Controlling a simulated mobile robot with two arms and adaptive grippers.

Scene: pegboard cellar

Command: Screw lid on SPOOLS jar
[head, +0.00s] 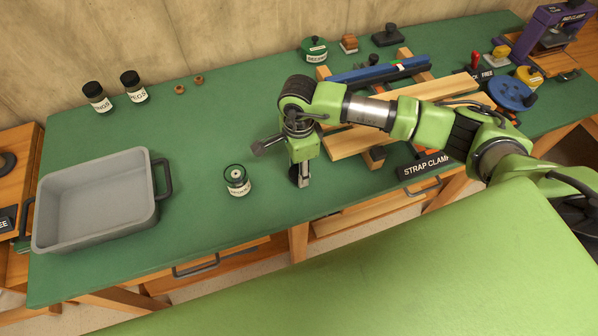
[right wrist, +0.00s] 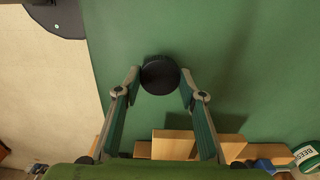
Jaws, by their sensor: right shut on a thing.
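An open jar (head: 237,180) stands upright on the green bench top, left of my right gripper. It has a green rim and a white label too small to read surely; no lid is on it. My right gripper (head: 301,178) points down over the bench, to the right of the jar and apart from it. In the right wrist view, the fingertips of my right gripper (right wrist: 160,82) are shut on a round black lid (right wrist: 160,75). The lid is mostly hidden in the head view. My left gripper is not in view.
A grey bin (head: 95,235) stands at the left. Two black-lidded jars (head: 97,97) (head: 134,87) and small brown pieces (head: 179,89) are at the back. Wooden boards (head: 345,143) with a blue clamp (head: 375,75) lie right. The bench around the jar is clear.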

